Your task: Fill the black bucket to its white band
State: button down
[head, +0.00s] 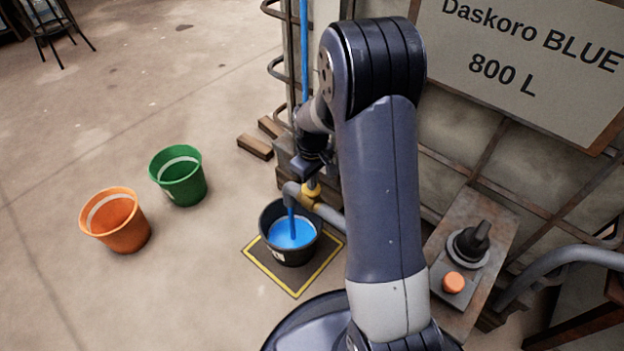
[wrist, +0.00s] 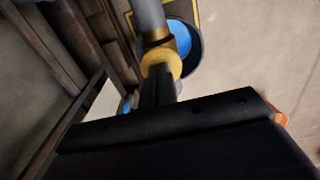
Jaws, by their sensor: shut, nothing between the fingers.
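The black bucket (head: 266,245) stands upright on a yellow-edged dark mat (head: 292,288). A blue stream falls from the grey spout (head: 294,192) into the blue liquid (head: 291,233) inside it. I cannot make out a white band above the liquid; a small white label shows on the outer wall. The yellow valve part (head: 311,188) sits at the spout. My gripper (head: 309,172) is shut and empty, right by the valve. In the wrist view, its fingers (wrist: 158,84) point at the yellow valve part (wrist: 160,60), with the bucket (wrist: 197,58) partly hidden behind it.
A green bucket (head: 184,186) and an orange bucket (head: 128,236) stand on the open floor to the left. Wooden blocks (head: 255,147) lie by the caged vat. A sign (head: 520,50) reads "Daskoro BLUE 800 L". A box with an orange button (head: 453,282) and black knob is at right.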

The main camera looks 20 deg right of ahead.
dwell(0.8)
notch_tip(320, 180, up, 14)
jog(key=p, duration=0.7)
dwell(0.7)
notch_tip(320, 180, down, 7)
jog(key=b, duration=0.3)
jog(key=shift+d, duration=0.1)
jog(key=shift+f+b, duration=0.25)
jog(key=shift+b, duration=0.75)
notch_tip(320, 180, up, 8)
jog(key=p, duration=0.3)
jog(key=shift+r+p, duration=0.25)
jog(key=shift+p, duration=0.15)
